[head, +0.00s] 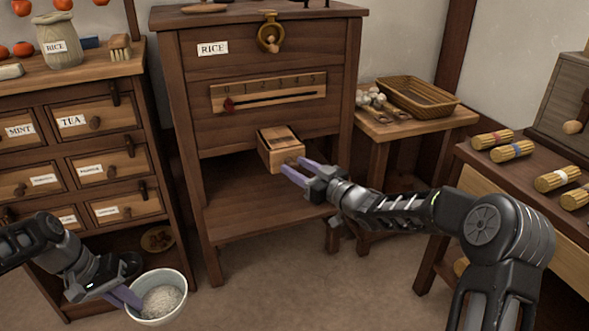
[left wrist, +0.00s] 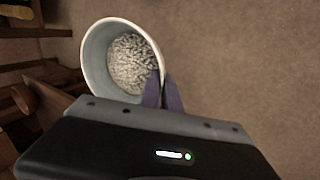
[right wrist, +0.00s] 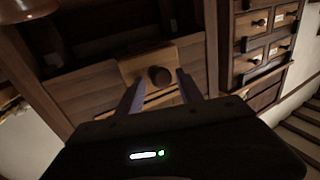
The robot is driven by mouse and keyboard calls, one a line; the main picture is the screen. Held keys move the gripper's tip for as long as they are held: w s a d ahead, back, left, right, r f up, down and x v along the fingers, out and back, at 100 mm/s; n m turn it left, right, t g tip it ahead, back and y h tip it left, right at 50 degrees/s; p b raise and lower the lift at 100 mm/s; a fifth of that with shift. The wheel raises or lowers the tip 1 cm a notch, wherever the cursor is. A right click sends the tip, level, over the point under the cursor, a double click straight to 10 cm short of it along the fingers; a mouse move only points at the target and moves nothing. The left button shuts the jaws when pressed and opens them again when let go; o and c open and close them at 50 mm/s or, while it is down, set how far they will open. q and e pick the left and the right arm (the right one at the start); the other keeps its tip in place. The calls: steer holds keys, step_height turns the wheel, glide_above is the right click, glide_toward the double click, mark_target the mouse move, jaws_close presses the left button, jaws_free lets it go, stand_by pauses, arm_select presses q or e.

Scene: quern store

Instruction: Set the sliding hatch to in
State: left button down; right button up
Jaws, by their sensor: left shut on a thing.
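The sliding hatch (head: 276,157) is a small light-wood box standing out from the front of the tall RICE cabinet. Its round dark knob (right wrist: 159,76) faces me in the right wrist view. My right gripper (head: 297,168) is open, its purple fingers close before the hatch front. In the right wrist view the knob shows between the spread fingers (right wrist: 160,77); I cannot tell whether they touch it. My left gripper (head: 133,297) is shut on the rim of a pale bowl (head: 173,284) with white grains inside, also seen in the left wrist view (left wrist: 87,58).
The cabinet (head: 200,135) has a scale with a red pointer above the hatch and an open shelf below. A labelled drawer unit (head: 75,150) stands left. A side table with a basket (head: 418,98) and a bench with rolled bundles (head: 512,150) stand right. Floor between is clear.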

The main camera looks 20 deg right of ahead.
arm_select(q)
steer(key=shift+r, duration=0.1)
arm_select(e)
steer(key=shift+o, duration=0.2)
steer(key=shift+s, duration=0.15)
arm_select(q)
step_height(320, 180, up, 3)
steer(key=p, duration=0.3)
arm_select(e)
steer(key=v, duration=1.1)
steer(key=shift+s+d, duration=0.2)
steer(key=shift+s, duration=0.15)
